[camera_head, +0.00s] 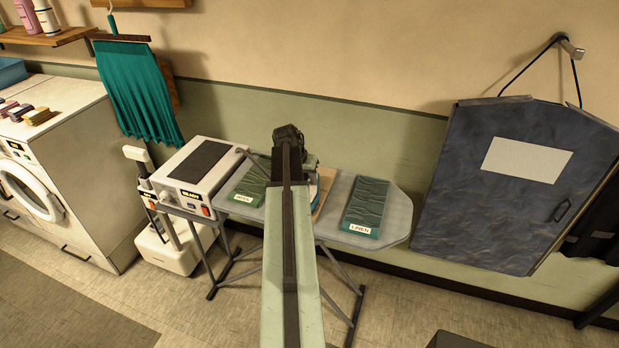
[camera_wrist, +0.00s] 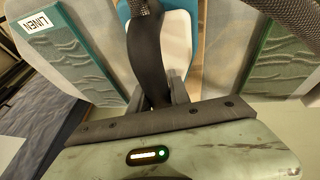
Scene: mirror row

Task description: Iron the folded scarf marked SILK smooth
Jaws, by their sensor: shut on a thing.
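A green folded scarf (camera_head: 251,186) lies on the left of the ironing board (camera_head: 399,212); its label is too small to read surely. It also shows at the right of the wrist view (camera_wrist: 279,48). A teal folded scarf marked LINEN (camera_head: 366,203) lies on the board's right, and at the left of the wrist view (camera_wrist: 72,46). Both have wavy creases. My gripper (camera_wrist: 163,97) is shut on the dark handle of a blue and white iron (camera_wrist: 177,42), between the two scarves. My arm mostly hides the iron in the head view. Its contact with the board cannot be told.
A white station (camera_head: 206,168) with a dark top and a READY display stands left of the board. A cord runs from near it to the iron. A washing machine (camera_head: 62,165) stands far left. A dark garment bag (camera_head: 490,215) hangs at right. The floor in front is partly clear.

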